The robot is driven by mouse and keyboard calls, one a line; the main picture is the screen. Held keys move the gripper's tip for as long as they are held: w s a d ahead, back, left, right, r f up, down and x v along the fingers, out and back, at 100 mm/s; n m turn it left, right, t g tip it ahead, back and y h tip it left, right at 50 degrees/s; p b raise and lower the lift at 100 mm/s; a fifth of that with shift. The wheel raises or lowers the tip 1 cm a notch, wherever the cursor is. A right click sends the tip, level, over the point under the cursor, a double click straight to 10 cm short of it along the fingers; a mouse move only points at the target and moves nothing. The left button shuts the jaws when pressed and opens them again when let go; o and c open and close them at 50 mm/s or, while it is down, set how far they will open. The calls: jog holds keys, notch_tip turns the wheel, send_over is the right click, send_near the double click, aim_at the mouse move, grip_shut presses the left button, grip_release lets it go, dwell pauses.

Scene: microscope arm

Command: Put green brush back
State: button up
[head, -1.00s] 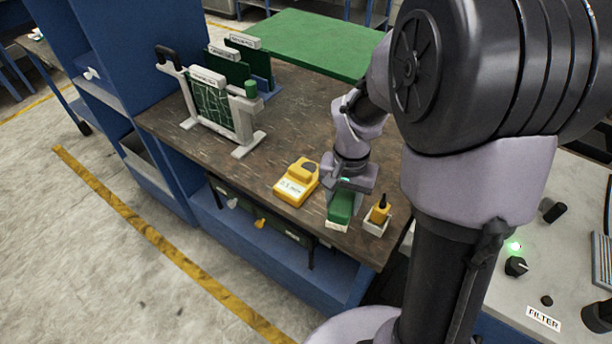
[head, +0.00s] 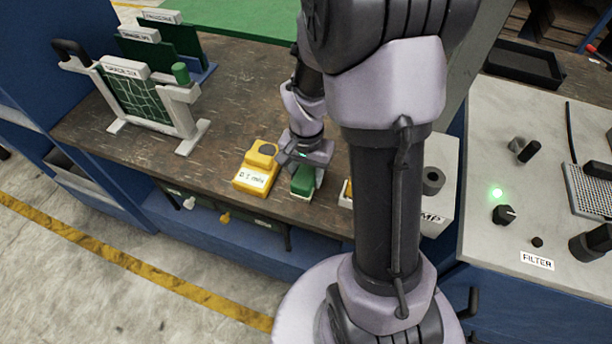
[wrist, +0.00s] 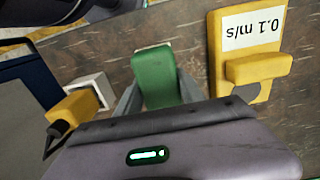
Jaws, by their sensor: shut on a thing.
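The green brush (head: 303,181) is a green block with a pale edge at its front end, near the front edge of the brown table. My gripper (head: 304,163) points down at it and is shut on it. In the wrist view the brush (wrist: 153,72) sits between the two grey fingers, with its far end sticking out. My gripper's body hides the rest. I cannot tell whether the brush touches the table top.
A yellow block labelled 0.1 m/s (head: 256,168) stands close left of my gripper. A yellow tool in a white holder (wrist: 84,100) is close on the other side. A white frame with a green board (head: 135,92) stands at the left. Bare table (head: 225,95) lies between.

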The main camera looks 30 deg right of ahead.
aim_at(306, 171)
jog(key=shift+f, duration=0.15)
jog(key=o, duration=1.2)
notch_tip(306, 171, up, 12)
jog(key=p, duration=0.5)
jog(key=s+a+r+n+t+y, duration=0.1)
jog(key=s+a+r+n+t, duration=0.2)
jog(key=s+a+r, duration=0.2)
jog(key=s+a+r+n+t+y, duration=0.1)
jog(key=s+a+r+n+t, duration=0.1)
jog(key=s+a+r, duration=0.4)
jog(key=a+r+n, duration=0.1)
jog(key=a+r, duration=0.2)
jog(key=r, duration=0.1)
jog(key=shift+a+r+t, duration=0.25)
jog(key=shift+a+t, duration=0.05)
jog(key=shift+t, duration=0.1)
